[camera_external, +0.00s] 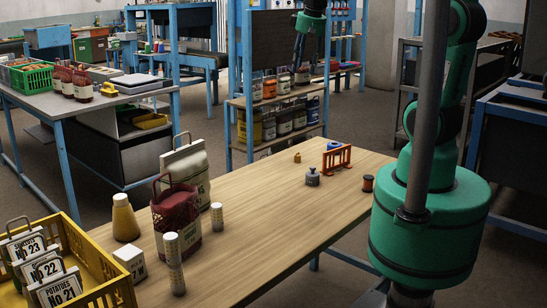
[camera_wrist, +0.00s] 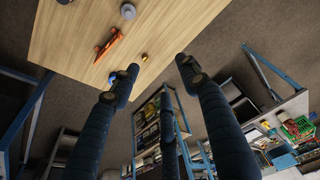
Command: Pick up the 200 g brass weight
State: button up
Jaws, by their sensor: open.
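The brass weight (camera_external: 297,157) is a small golden knobbed piece standing upright near the far edge of the wooden table (camera_external: 262,210). In the wrist view the brass weight (camera_wrist: 144,57) shows small, just beyond and between my fingertips. A larger grey weight (camera_external: 312,176) stands near it, on the side nearer the camera; it also shows at the top of the wrist view (camera_wrist: 129,11). My gripper (camera_external: 309,50) hangs high above the far side of the table, well clear of the weights. Its two fingers (camera_wrist: 157,67) are spread and nothing is between them.
An orange rack (camera_external: 331,160) stands right of the brass weight, with a blue object (camera_external: 334,146) behind it. A dark spool (camera_external: 368,183) stands further right. Sacks (camera_external: 178,222), shakers and a yellow crate (camera_external: 105,262) fill the table's left end. The table's middle is clear.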

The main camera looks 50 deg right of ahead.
jog(key=w+d+f+g, duration=0.2)
jog(key=w+d+f, duration=0.7)
jog(key=f, duration=0.4)
jog(key=m+g+p, duration=0.1)
jog(key=m, duration=0.1)
send_over(298, 153)
notch_tip(298, 153, down, 16)
jog(key=shift+w+f+y, duration=0.3)
jog(key=shift+w, duration=0.1)
jog(key=shift+a, duration=0.1)
notch_tip(298, 153, down, 9)
jog(key=shift+r+b, duration=0.2)
jog(key=shift+b, duration=0.15)
jog(key=shift+s+f+b, duration=0.2)
jog(key=shift+f+b, duration=0.2)
jog(key=shift+f, duration=2.2)
